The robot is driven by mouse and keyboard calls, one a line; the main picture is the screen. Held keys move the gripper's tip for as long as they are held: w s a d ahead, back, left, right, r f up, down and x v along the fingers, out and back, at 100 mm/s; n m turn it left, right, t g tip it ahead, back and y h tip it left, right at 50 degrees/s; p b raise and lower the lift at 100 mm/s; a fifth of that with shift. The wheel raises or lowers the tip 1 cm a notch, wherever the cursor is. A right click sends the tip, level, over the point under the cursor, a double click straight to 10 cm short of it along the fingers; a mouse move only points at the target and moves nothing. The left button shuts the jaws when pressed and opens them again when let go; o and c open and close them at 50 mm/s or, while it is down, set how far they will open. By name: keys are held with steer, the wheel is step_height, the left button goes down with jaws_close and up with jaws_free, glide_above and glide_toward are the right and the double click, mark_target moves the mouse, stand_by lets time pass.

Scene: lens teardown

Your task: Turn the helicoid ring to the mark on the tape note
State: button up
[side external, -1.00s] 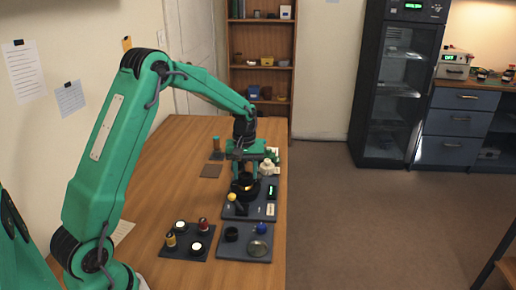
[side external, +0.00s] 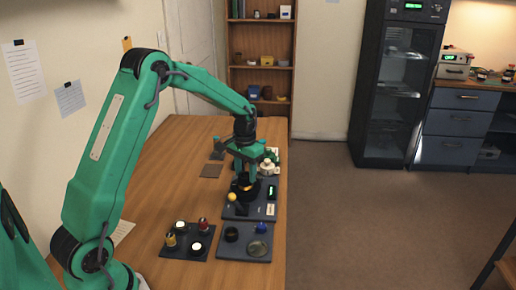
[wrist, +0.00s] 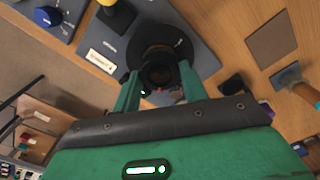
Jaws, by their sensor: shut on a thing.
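The helicoid ring (wrist: 160,68) is a dark round part with a lens-like opening, standing on a wide black base in the wrist view. My gripper (wrist: 160,84) has one green finger on each side of it and is shut on it. In the side external view my gripper (side external: 246,179) points down over the dark ring (side external: 243,194), whose far parts are hidden by the fingers. The tape note (wrist: 102,61) is a white strip with small dark writing, lying on the grey board left of the ring. It also shows in the side external view (side external: 270,209).
A yellow knob (side external: 232,197) and a small green-lit display (side external: 271,192) sit close to the ring. A dark tray (side external: 187,252) with several small parts and another grey tray (side external: 231,254) lie nearer.

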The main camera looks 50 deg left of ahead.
mark_target(245, 177)
stand_by(0.4)
steer(key=o, duration=1)
steer(key=shift+r, duration=3.9)
steer(key=shift+r, duration=0.1)
steer(key=s+d+r+m+t, duration=0.1)
steer(key=s+d+r+t, duration=0.2)
steer(key=s+d+r, duration=0.8)
steer(key=s+d+f+t, duration=0.1)
steer(key=s, duration=0.6)
steer(key=s+d+f+m+t, duration=0.1)
steer(key=s+d, duration=0.1)
steer(key=s, duration=0.5)
steer(key=shift+s+d+t, duration=0.15)
steer(key=shift+d+t, duration=0.1)
steer(key=shift+t, duration=0.05)
